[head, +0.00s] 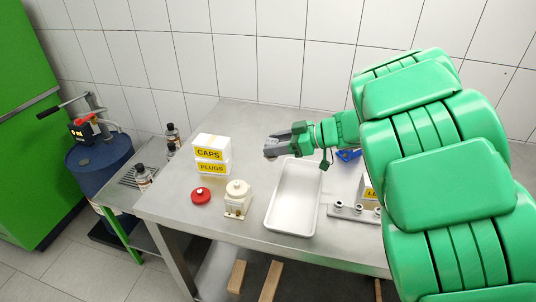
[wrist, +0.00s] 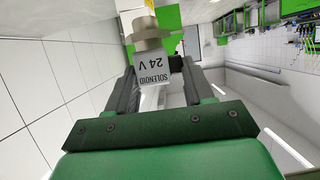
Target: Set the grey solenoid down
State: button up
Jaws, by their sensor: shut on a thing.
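My gripper (head: 277,147) is above the back part of the grey table, behind the white tray and to the right of the white boxes. Its dark fingers are shut on the grey solenoid (wrist: 165,70). In the wrist view the solenoid is a grey block marked "SOLENOID 24 V", with a round tan part at its far end. The lettering appears upside down there. In the head view I cannot clearly make out the solenoid at the fingertips.
The table holds a white tray (head: 292,228), CAPS and PLUGS boxes (head: 212,145), a red round part (head: 201,195), a cream pump-like unit (head: 237,200) and a fitting rack (head: 352,212). A blue drum (head: 97,170) and bottles stand left. Bare table lies around the boxes.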

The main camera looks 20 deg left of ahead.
jog(key=shift+w+a+f, duration=0.8)
jog(key=shift+w+f, duration=0.6)
jog(key=shift+w, duration=0.2)
jog(key=shift+w+a+f, duration=0.75)
jog(key=shift+w+f, duration=0.65)
jog(key=shift+w, duration=0.2)
jog(key=shift+w+a+f, duration=0.8)
jog(key=shift+w+f, duration=0.6)
jog(key=shift+w, duration=0.2)
jog(key=shift+w+a+f, duration=0.1)
jog(key=shift+f, duration=1.55)
jog(key=o, duration=1.2)
jog(key=shift+f, duration=0.1)
